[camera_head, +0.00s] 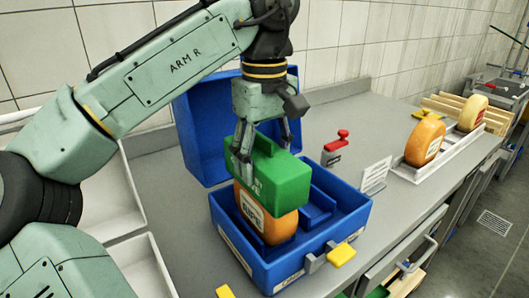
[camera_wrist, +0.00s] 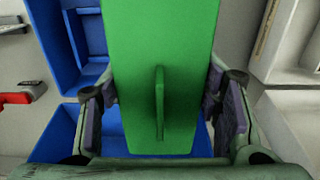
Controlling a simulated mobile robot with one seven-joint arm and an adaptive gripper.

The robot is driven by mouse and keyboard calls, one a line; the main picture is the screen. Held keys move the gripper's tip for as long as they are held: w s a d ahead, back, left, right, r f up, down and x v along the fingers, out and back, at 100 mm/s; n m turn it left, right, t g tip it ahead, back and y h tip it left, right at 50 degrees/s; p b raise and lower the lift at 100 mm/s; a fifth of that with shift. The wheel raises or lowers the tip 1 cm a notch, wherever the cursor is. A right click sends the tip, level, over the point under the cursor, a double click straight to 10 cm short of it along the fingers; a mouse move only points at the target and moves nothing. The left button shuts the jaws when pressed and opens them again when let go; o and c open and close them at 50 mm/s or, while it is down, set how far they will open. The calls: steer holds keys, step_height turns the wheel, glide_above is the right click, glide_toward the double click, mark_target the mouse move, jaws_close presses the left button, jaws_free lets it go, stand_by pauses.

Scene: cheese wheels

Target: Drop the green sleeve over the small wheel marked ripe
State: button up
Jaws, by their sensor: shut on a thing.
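My gripper (camera_head: 258,148) is shut on the green sleeve (camera_head: 275,183), which has a raised handle on top. The sleeve also fills the middle of the wrist view (camera_wrist: 168,75), between my two fingers. Below it, an orange cheese wheel (camera_head: 263,221) with a white label marked ripe stands upright in the open blue case (camera_head: 248,262). The sleeve covers the top part of this wheel in the head view. I cannot tell whether the sleeve touches the wheel. In the wrist view the sleeve hides the wheel.
The blue lid (camera_head: 203,130) stands open behind. Yellow latches (camera_head: 341,254) stick out at the case's front. A red-handled stamp (camera_head: 336,147) and a white card (camera_head: 375,176) stand to the right. Two more cheese wheels (camera_head: 425,141) sit on a rack farther right. The grey counter (camera_head: 345,110) between is mostly clear.

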steer(key=shift+f+b, duration=0.6)
steer(key=shift+f, duration=0.8)
steer(key=shift+f, duration=0.4)
steer(key=o, duration=1.1)
